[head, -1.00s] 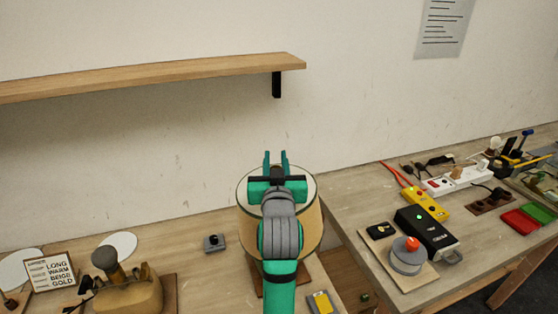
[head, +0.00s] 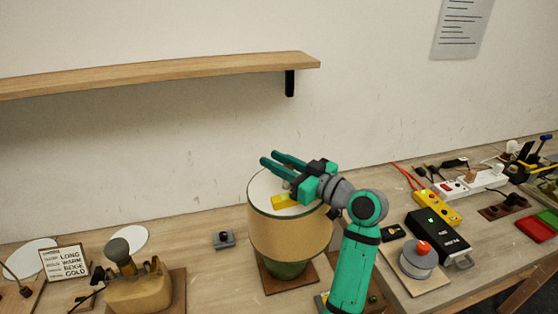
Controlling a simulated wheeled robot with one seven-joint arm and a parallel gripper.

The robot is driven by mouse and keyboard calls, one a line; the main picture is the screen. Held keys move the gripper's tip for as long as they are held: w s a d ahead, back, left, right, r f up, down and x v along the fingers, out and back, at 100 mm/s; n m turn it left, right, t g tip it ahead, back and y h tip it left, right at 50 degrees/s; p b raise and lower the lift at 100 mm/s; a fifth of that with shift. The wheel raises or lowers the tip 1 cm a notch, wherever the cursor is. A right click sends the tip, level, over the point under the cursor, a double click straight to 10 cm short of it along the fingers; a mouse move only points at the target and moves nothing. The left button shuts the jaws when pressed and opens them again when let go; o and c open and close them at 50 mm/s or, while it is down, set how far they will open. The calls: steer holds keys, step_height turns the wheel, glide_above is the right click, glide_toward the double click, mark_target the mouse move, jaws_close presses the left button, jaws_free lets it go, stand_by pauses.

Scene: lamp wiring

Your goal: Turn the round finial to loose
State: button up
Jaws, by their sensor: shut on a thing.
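The lamp stands on a brown board, with a beige drum shade (head: 285,236) that has a pale top and a green base (head: 286,270). My gripper (head: 271,158) lies nearly level above the shade's top, its two teal fingers pointing left and toward the wall.
A wooden shelf (head: 150,75) runs along the wall above. At left are a sign card (head: 65,262) and a tan lamp base (head: 138,290). At right are a black box (head: 438,236) and a red-topped grey button (head: 420,258).

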mark_target(293, 169)
steer(key=shift+s+a+n+g+y, duration=0.15)
steer(key=shift+n+g+y, duration=0.35)
steer(key=shift+g, duration=0.25)
steer(key=shift+s+n+g+y, duration=0.1)
steer(key=shift+n+g+y, duration=0.3)
steer(key=shift+n+g, duration=0.3)
steer(key=shift+f, duration=0.1)
steer(key=o, duration=1)
steer(key=shift+a, duration=0.1)
steer(key=shift+o, duration=0.2)
steer(key=v, duration=1.1)
steer(key=shift+w, duration=0.1)
